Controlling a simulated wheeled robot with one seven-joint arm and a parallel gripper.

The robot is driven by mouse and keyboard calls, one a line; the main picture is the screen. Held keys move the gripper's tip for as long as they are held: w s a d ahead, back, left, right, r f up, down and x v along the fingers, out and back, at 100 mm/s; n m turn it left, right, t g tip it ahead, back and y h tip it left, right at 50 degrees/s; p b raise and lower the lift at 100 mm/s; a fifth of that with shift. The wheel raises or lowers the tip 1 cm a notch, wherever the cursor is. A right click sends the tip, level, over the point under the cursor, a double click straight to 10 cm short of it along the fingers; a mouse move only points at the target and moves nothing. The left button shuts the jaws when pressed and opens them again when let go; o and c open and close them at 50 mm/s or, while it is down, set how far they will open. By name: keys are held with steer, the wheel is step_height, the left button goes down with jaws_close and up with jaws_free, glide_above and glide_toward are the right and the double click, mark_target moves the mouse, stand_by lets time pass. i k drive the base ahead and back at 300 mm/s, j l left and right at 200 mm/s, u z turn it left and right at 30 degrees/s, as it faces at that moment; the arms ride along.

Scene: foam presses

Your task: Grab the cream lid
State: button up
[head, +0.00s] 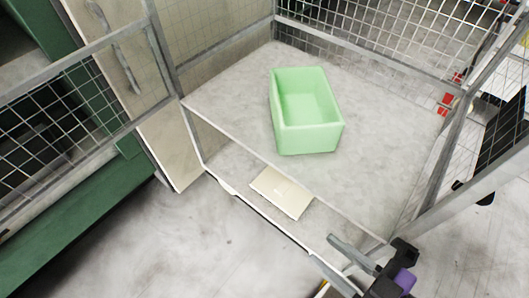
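The cream lid (282,192) is a flat, pale rectangle. It lies near the front edge of the grey surface inside the metal frame, below the green bin in the head view. My gripper (325,258) is at the bottom right, with two grey fingers spread apart and nothing visible between them. It is to the right of and below the lid, apart from it in the picture.
An open light green bin (306,112) stands behind the lid. Wire mesh panels (370,35) on metal posts enclose the back and sides. A cream panel (165,135) stands at the left. Grey floor around the bin is clear.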

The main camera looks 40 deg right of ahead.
mark_target(293, 199)
steer(key=i+j+z, duration=0.3)
steer(key=j, duration=0.35)
steer(key=i+j+z, duration=0.15)
steer(key=i+j, duration=0.15)
steer(key=i+j+z, duration=0.15)
steer(key=j, duration=0.35)
steer(key=i+j+z, duration=0.15)
steer(key=j, duration=0.25)
steer(key=i+j+z, duration=0.15)
steer(key=j, duration=0.25)
steer(key=j+z, duration=0.2)
steer(key=j, duration=0.2)
